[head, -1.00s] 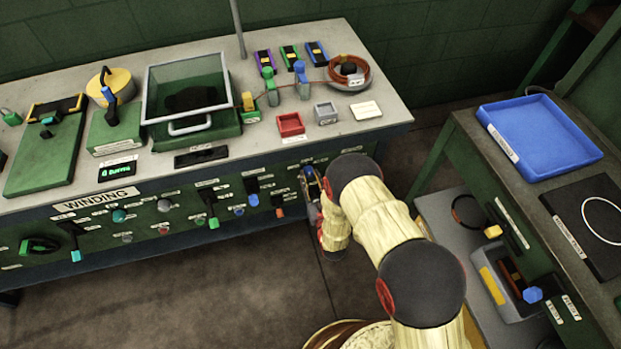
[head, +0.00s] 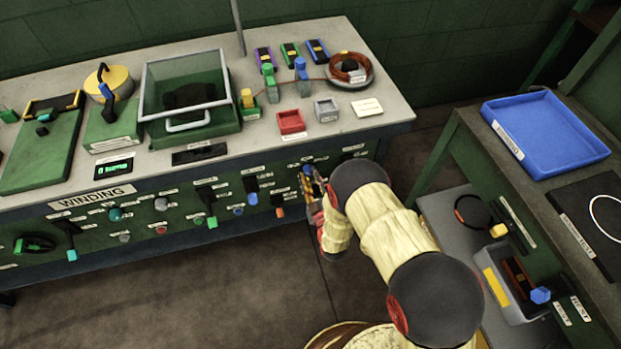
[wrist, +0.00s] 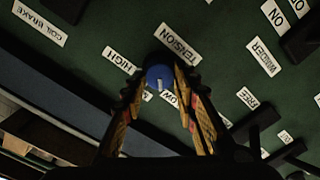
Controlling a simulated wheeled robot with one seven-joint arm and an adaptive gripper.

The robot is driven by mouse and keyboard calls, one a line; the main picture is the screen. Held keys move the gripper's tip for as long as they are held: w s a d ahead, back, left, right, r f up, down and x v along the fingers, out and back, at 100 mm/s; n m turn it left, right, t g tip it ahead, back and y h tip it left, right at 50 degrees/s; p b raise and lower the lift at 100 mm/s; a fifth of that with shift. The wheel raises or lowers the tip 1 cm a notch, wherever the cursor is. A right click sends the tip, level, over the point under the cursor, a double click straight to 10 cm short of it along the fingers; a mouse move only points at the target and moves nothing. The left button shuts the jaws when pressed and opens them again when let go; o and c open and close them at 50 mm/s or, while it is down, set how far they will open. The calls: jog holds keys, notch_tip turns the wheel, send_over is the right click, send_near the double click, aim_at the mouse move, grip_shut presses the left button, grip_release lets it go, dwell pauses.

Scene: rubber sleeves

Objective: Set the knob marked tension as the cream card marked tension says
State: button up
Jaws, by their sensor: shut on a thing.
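The blue knob (wrist: 160,77) sits on the green panel beside a white label reading TENSION (wrist: 179,42) in the wrist view. A HIGH label (wrist: 121,60) is on its left, and a partly hidden LOW label (wrist: 170,97) is below it. A pale mark on the knob points down in that picture, towards LOW. My gripper (wrist: 158,74) is shut on the knob, one finger on each side.
The WINDING panel (head: 100,197) has several other knobs and levers. A dark lever (wrist: 257,122) stands close right of my gripper in the wrist view. A blue tray (head: 550,135) is on the right-hand bench. The floor (head: 220,290) before the panel is clear.

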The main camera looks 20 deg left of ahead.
jog(key=shift+n, duration=0.7)
jog(key=shift+a+n, duration=0.1)
jog(key=shift+n, duration=0.2)
jog(key=o, duration=1.1)
jog(key=shift+o, duration=0.2)
jog(key=shift+s, duration=0.1)
jog(key=v, duration=1.2)
jog(key=shift+f, duration=0.1)
